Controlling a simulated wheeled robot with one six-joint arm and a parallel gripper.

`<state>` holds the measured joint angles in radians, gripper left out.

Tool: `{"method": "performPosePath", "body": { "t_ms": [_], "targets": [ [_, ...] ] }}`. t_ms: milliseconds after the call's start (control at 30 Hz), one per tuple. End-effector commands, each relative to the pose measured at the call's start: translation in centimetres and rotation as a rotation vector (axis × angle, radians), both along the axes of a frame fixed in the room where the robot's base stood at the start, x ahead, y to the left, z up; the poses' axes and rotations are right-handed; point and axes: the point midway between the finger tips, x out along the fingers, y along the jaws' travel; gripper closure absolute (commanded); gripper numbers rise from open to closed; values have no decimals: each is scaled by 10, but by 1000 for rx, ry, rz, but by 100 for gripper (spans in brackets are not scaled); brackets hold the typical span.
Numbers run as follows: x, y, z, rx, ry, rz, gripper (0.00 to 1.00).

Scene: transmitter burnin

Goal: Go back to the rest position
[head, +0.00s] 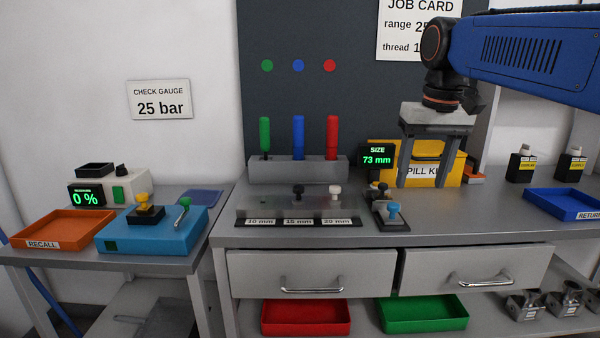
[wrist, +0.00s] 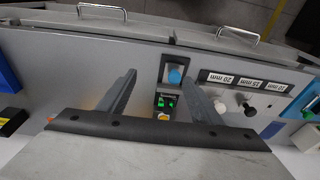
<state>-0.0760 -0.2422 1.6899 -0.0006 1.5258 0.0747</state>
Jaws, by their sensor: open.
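My gripper (head: 428,160) hangs from the blue arm over the right part of the bench, in front of the yellow spill kit box (head: 452,160). Its two grey fingers point down, spread apart, with nothing between them. In the wrist view my gripper (wrist: 168,88) also shows open and empty. The size gauge (head: 388,208) with a blue knob stands on the bench below and left of the fingers, and its display (head: 377,156) reads 73 mm. In the wrist view the gauge's blue knob (wrist: 175,76) appears between and beyond the fingers.
A grey rack (head: 298,172) holds green, blue and red tools. A labelled block (head: 260,205) bears a black and a white knob. The side table at left carries an orange recall tray (head: 62,225) and a blue box (head: 150,236). A blue return tray (head: 568,203) lies at right.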

Motion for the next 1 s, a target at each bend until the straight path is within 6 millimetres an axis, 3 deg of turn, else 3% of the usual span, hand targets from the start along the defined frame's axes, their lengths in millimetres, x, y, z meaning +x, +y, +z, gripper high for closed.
{"method": "performPosePath", "body": {
  "t_ms": [33,267,600,800,1000],
  "targets": [
    [-16,-3,-12,0,-13,-1,41],
    [-73,-15,-73,-1,-83,-1,41],
    [-158,-27,-184,-6,-184,-1,41],
    [-193,-31,-239,-11,-228,-2,41],
    [-205,-32,-261,-13,-247,-1,41]
  ]
}}
